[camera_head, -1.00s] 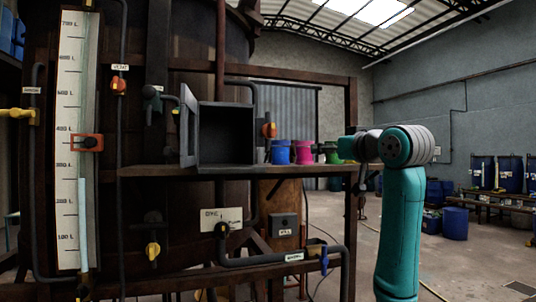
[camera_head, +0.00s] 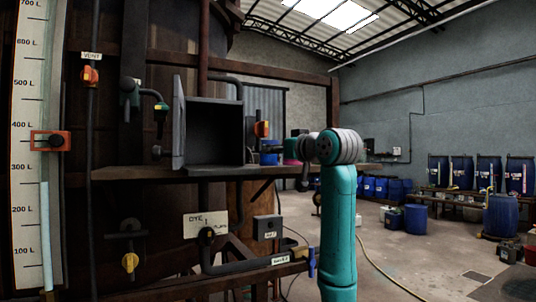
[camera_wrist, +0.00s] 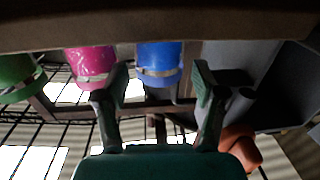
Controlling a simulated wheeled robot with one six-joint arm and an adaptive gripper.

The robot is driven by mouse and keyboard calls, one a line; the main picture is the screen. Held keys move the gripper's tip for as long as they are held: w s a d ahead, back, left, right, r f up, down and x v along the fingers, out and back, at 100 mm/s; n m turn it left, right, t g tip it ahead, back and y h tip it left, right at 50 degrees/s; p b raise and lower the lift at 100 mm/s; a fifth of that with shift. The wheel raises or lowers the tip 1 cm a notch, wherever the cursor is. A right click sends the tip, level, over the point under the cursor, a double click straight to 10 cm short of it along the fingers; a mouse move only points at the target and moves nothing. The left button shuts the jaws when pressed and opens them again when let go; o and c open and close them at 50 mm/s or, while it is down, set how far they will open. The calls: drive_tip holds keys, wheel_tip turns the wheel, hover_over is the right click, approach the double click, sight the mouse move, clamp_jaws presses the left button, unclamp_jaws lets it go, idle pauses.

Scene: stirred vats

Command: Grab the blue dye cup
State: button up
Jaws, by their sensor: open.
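The blue dye cup (camera_head: 270,154) stands on the wooden shelf (camera_head: 130,174), just right of the open grey box. In the wrist view, which is upside down, the blue cup (camera_wrist: 158,62) with a pale band lies ahead, between the lines of my two fingers. My gripper (camera_wrist: 160,82) is open and empty, with a finger on either side and no visible contact with the cup.
In the wrist view the pink cup (camera_wrist: 90,65) is close beside the left finger, and the green cup (camera_wrist: 20,78) is farther left. The grey box (camera_head: 216,135) and an orange-handled valve (camera_head: 261,129) are near the blue cup. Open floor lies at right.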

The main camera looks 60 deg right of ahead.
drive_tip(key=shift+r+x, duration=0.2)
drive_tip(key=shift+x, duration=2.5)
drive_tip(key=c, duration=0.9)
drive_tip(key=shift+r, duration=0.1)
drive_tip(key=shift+c, duration=0.2)
wheel_tip(320, 180, up, 18)
